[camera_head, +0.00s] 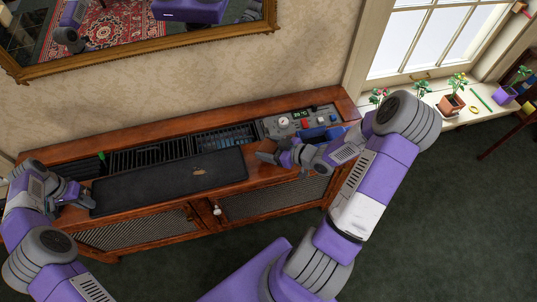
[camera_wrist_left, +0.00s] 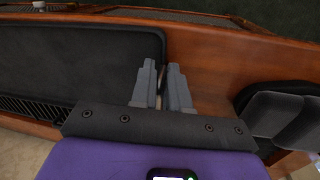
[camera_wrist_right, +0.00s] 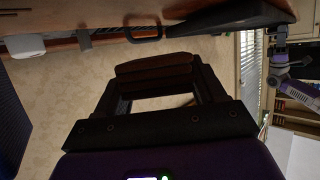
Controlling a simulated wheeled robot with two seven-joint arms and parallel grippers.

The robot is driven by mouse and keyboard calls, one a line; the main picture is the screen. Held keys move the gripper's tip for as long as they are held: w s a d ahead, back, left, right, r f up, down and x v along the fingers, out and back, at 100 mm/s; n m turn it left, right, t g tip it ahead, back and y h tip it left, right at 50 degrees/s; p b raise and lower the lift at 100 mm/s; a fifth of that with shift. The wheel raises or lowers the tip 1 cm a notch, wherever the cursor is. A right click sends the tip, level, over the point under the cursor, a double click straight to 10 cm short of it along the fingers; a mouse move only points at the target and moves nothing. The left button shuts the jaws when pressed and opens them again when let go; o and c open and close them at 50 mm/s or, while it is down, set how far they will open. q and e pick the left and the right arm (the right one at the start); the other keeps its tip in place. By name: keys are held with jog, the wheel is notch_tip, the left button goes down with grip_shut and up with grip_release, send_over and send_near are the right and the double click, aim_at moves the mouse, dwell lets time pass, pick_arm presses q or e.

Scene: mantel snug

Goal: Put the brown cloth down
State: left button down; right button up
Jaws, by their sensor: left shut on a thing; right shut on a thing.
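The brown cloth (camera_wrist_right: 155,65) shows in the right wrist view as a dark brown folded strip between the fingertips of my right gripper (camera_wrist_right: 157,84). This gripper (camera_head: 270,158) is shut on it above the right end of a cabinet top; the cloth is hard to make out in the head view. My left gripper (camera_head: 82,197) is at the left end of a long dark tray (camera_head: 165,183). In the left wrist view my left gripper (camera_wrist_left: 162,84) is shut on the end of this tray (camera_wrist_left: 80,70), seemingly its handle.
The tray lies over the front of a wooden cabinet (camera_head: 315,98). A black handle (camera_wrist_right: 145,28) shows in the right wrist view. A control panel (camera_head: 298,120) and dark slotted grilles (camera_head: 150,153) are behind. Potted plants (camera_head: 452,104) stand on the windowsill. A framed mirror (camera_head: 140,50) hangs above.

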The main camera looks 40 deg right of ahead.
jog(key=shift+f, duration=2.2)
jog(key=shift+f, duration=0.1)
jog(key=o, duration=0.7)
jog(key=shift+o, duration=0.2)
jog(key=v, duration=1.2)
jog(key=shift+r, duration=0.2)
jog(key=shift+o, duration=0.3)
jog(key=shift+a, duration=0.1)
